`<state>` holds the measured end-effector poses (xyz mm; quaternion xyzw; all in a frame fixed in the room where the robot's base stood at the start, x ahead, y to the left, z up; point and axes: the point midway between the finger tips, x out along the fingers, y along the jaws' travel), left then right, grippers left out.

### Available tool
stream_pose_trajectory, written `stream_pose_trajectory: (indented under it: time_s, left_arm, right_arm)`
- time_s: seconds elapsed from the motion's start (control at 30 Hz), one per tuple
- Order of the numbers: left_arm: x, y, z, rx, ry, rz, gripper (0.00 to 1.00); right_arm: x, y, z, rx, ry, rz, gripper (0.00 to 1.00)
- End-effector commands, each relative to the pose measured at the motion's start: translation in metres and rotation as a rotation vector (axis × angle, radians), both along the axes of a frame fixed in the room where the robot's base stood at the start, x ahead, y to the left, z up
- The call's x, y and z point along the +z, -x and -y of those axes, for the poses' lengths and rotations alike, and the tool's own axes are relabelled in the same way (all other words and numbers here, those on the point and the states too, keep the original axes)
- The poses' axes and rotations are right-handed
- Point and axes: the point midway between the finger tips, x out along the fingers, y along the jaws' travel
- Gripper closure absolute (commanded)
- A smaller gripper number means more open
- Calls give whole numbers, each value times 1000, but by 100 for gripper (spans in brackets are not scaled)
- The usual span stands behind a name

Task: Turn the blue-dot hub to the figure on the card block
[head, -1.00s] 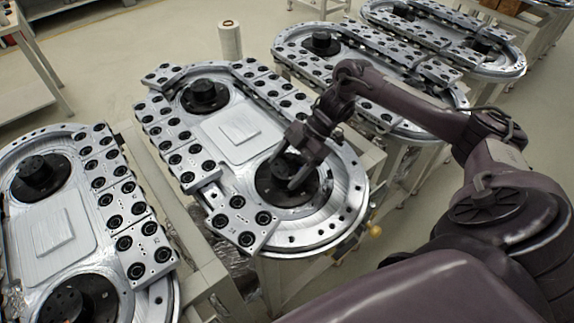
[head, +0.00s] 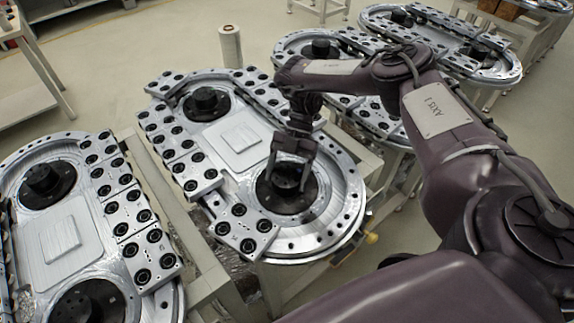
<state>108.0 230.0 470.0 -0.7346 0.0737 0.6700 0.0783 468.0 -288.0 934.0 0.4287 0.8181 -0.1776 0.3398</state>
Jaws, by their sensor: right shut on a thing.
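The hand covers much of the hub, and I see no blue dot. The far hub (head: 206,103) of the same track stands free. A block with round black studs (head: 244,234) sits at the near left end; marks on it are too small to read, and I cannot tell which is the card block. My left gripper is out of view.
A second ring track (head: 60,240) stands close on the left, and others (head: 322,50) stand behind on the right. A pale film roll (head: 231,46) stands behind the middle track. Open floor lies at the upper left.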

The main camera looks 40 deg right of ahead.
Motion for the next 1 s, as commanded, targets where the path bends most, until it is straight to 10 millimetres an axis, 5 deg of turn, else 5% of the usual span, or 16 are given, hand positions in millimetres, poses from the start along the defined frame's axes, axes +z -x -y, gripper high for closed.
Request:
stream_pose_trajectory:
  time_s: [0.4, 1.0]
  left_arm:
    - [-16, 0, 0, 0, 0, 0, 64]
    - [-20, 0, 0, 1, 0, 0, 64]
  right_arm:
    - [-1, -1, -1, 204, 0, 2, 51]
    - [-2, 2, -2, 262, -5, -4, 51]
